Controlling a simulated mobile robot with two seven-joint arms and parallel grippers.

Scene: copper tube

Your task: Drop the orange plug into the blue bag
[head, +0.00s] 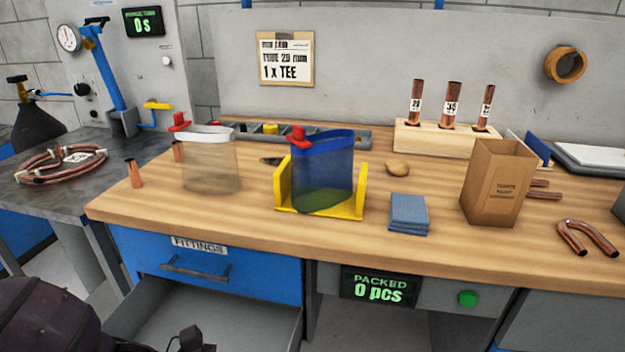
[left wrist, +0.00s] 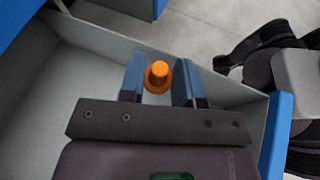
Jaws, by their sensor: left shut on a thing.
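The orange plug (left wrist: 158,76) is in the left wrist view, between the two blue fingers of my left gripper (left wrist: 158,82), which is shut on it. The gripper is over the open grey drawer. In the head view my left arm is at the bottom left, and the plug does not show there. The blue bag (head: 322,170) stands upright in a yellow holder (head: 359,190) on the bench, with a red clip (head: 298,137) at its top left. Its lower part looks greenish. My right gripper is not in view.
The drawer (head: 205,325) stands open below the bench front. A clear bag (head: 210,170) with a red clip stands left of the blue bag. Folded blue cloths (head: 408,213), a cardboard box (head: 497,185) and a bent copper tube (head: 587,236) lie to the right.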

